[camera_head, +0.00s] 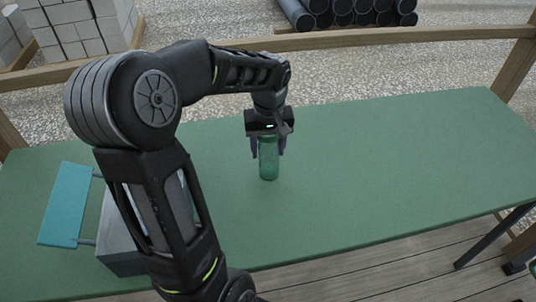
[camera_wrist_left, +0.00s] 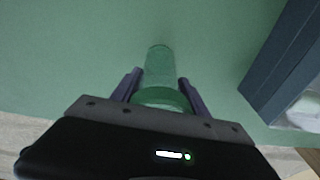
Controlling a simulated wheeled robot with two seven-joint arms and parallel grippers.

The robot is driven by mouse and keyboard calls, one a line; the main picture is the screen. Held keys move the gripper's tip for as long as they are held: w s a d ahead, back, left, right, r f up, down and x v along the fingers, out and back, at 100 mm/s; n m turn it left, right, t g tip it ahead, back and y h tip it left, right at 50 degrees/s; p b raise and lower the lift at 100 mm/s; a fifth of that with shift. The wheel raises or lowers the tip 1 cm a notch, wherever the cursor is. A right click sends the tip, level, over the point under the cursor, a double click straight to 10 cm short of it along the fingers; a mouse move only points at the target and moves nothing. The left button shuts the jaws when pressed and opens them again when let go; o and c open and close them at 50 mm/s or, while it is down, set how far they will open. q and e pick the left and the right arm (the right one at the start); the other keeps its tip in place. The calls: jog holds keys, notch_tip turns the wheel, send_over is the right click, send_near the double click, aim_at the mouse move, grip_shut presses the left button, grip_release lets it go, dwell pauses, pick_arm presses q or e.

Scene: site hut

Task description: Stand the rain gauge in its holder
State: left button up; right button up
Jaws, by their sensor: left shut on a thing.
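The rain gauge, a clear green tube (camera_head: 268,163), is upright over the middle of the green table. My left gripper (camera_head: 268,150) comes down on it from above and is shut on its upper part. In the left wrist view the tube (camera_wrist_left: 159,68) runs away from the camera between the two purple fingers (camera_wrist_left: 157,84). I cannot tell whether its lower end touches the table. I cannot make out a holder for certain; my left arm hides part of the table's left side. My right gripper is not in view.
A grey box (camera_head: 117,238) with a teal panel (camera_head: 63,206) on rods stands at the table's left, partly behind my arm. A dark box edge (camera_wrist_left: 283,65) shows in the wrist view. The green table (camera_head: 400,165) is clear on the right.

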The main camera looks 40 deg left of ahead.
aim_at(268, 155)
pick_arm(q)
jog(key=shift+f, duration=1.5)
jog(key=shift+f, duration=0.2)
jog(key=o, duration=1.5)
jog(key=shift+r, duration=0.1)
notch_tip(268, 155, up, 12)
jog(key=d, duration=0.1)
jog(key=shift+s, duration=0.4)
jog(key=shift+o, duration=0.2)
jog(key=shift+r, duration=0.1)
